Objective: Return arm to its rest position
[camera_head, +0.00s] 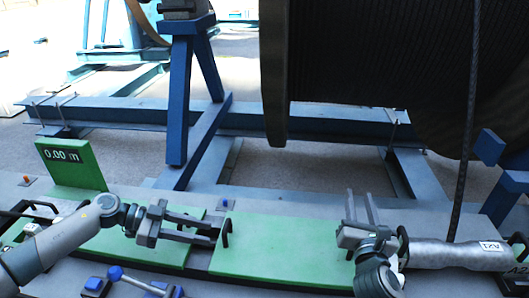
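My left gripper (216,231) reaches in from the left, low over the green panels of the bench. Its two fingers point right and stand apart. A small black handle (226,232) is right at its fingertips; I cannot tell whether they touch it. My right gripper (360,197) is at the lower right, its two fingers pointing up and away, spread apart with nothing between them.
A large dark cable reel (380,50) fills the upper right, with a cable (468,130) hanging down in front. A blue steel frame (300,120) stands behind the bench. A green display (70,165) reads 0.00 m. Blue-knobbed levers (115,273) are at the front.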

